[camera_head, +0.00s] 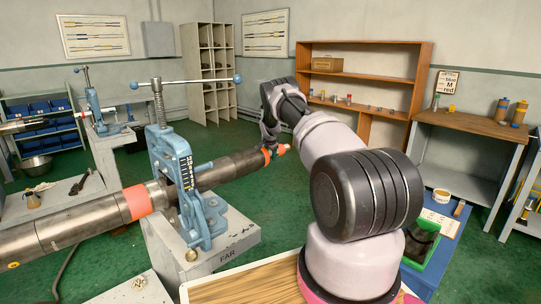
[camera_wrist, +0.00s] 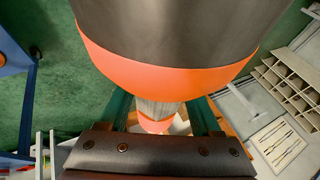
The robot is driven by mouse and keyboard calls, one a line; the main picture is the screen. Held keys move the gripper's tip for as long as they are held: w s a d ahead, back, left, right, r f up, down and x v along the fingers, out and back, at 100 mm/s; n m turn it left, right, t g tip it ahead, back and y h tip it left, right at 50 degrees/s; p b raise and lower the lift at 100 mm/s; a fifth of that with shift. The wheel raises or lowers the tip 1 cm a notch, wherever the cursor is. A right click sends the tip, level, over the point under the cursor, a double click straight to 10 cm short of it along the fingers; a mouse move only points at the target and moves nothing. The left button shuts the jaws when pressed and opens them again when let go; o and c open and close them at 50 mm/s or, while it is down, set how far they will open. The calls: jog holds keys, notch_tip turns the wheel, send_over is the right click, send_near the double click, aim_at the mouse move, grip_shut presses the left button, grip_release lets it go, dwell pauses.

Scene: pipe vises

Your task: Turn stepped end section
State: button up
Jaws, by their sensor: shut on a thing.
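A long dark steel pipe (camera_head: 226,170) lies level through a blue pipe vise (camera_head: 173,160) on a grey block marked FAR. An orange band (camera_head: 267,155) circles the pipe near its far end. Beyond it is the narrower stepped end section (camera_head: 282,149). The wrist view shows the wide orange band (camera_wrist: 165,75) and the ribbed, narrower metal end section (camera_wrist: 158,107), with another orange ring past it. My gripper (camera_head: 272,144) is at this end, its fingers (camera_wrist: 162,112) on both sides of the narrow section and shut on it. The exact finger contact is partly hidden.
The vise's long T-handle (camera_head: 190,83) rises above the pipe. A second blue vise (camera_head: 93,105) stands at the back left. A wooden shelf (camera_head: 365,68) and a workbench (camera_head: 470,123) are at the right. Green floor is open behind the pipe end.

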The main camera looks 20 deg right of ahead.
jog(key=shift+w+g+h, duration=0.1)
jog(key=shift+g+h, duration=0.2)
jog(key=shift+g, duration=0.6)
jog(key=shift+n+g, duration=0.3)
jog(key=shift+g, duration=0.1)
jog(key=o, duration=1.4)
jog(key=v, duration=1)
jog(key=shift+a+r, duration=0.2)
jog(key=shift+r, duration=0.1)
